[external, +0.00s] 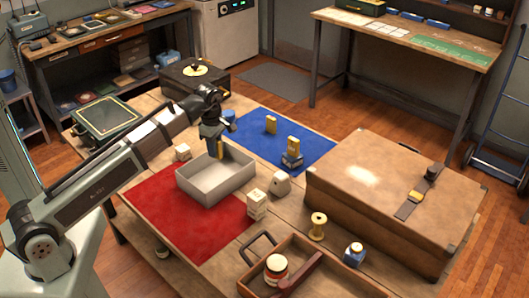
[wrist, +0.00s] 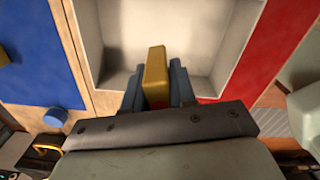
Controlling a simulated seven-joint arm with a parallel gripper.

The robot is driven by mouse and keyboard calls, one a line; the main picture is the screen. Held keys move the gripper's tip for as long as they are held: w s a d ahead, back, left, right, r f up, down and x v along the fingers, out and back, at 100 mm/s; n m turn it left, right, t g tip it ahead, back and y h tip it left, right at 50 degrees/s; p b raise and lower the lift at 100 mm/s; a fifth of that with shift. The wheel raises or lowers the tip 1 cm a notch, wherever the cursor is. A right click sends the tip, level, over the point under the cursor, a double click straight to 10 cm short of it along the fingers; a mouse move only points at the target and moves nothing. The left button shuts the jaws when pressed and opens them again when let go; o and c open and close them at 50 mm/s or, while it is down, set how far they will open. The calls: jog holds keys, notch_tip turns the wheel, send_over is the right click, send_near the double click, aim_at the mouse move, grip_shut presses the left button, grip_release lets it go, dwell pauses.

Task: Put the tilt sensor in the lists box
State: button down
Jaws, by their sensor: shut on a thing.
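A yellow block (wrist: 156,75), which appears to be the tilt sensor, is between the blue fingers of my gripper (wrist: 157,88). In the external view my gripper (external: 216,138) points down over the far part of an open pale grey box, with the yellow block (external: 220,150) below the fingers. The grey box (external: 203,194), which seems to be the lists box, stands partly on a red mat. Its floor (wrist: 150,30) looks empty in the wrist view. I cannot tell how high the block is above the floor.
A blue mat (external: 250,152) holds another yellow block (external: 271,124) and a yellow-topped grey piece (external: 292,155). Stacked cream blocks (external: 257,204) and a cream rounded piece (external: 280,184) stand right of the box. A large brown case (external: 380,200) fills the right side. The red mat (external: 190,228) has bare room in front.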

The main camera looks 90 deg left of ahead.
jog(key=shift+s+d+n, duration=0.15)
jog(key=shift+s+n, duration=0.05)
jog(key=shift+n, duration=0.3)
jog(key=shift+f, duration=0.2)
send_near(217, 179)
jog(key=shift+d+f, duration=0.15)
jog(key=shift+f, duration=2.5)
jog(key=shift+f, duration=0.15)
jog(key=c, duration=0.9)
grip_release()
notch_tip(217, 179, up, 12)
jog(key=shift+r, duration=0.2)
